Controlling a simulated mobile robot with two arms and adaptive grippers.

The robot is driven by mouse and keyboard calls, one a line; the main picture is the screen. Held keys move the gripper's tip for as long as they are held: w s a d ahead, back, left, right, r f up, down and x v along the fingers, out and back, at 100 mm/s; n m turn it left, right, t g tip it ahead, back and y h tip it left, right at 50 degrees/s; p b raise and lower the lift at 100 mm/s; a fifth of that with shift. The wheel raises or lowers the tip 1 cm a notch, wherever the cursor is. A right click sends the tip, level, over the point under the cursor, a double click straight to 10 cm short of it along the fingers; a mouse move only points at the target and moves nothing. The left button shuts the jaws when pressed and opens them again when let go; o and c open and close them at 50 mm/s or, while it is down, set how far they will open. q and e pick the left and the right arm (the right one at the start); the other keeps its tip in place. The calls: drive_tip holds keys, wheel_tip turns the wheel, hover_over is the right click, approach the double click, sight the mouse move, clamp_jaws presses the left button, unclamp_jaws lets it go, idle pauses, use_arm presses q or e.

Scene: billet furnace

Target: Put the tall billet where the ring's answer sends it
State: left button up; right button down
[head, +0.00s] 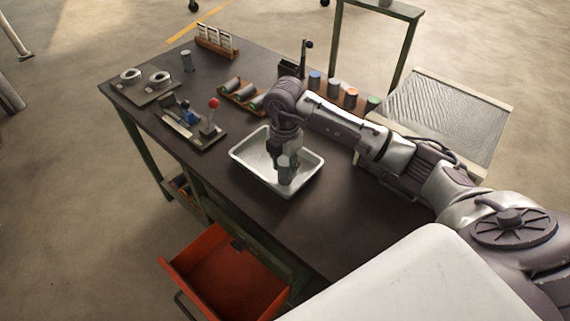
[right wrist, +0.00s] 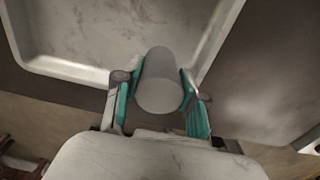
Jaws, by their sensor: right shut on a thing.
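My right gripper (head: 287,167) points down over the white tray (head: 247,169). In the right wrist view it is shut on a plain grey cylindrical billet (right wrist: 160,88), held between its two green-padded fingers. The tray also shows behind the billet in the right wrist view (right wrist: 65,68); whether the billet touches its floor I cannot tell. Two metal rings, a left one (head: 131,75) and a right one (head: 160,78), lie on a plate at the table's far left. Another grey cylinder (head: 187,61) stands upright near them. My left gripper is not seen.
A lever box with a red knob (head: 213,103) stands left of the tray. A rack of billets (head: 239,94) lies behind the tray. A red drawer (head: 225,273) is open in front. The dark tabletop (head: 325,215) is clear front right.

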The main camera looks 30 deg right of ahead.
drive_tip(key=c, duration=0.7)
unclamp_jaws()
drive_tip(key=shift+o, duration=0.2)
drive_tip(key=shift+r, duration=0.4)
wheel_tip(320, 180, up, 11)
drive_tip(key=b, duration=0.1)
drive_tip(key=shift+r, duration=0.2)
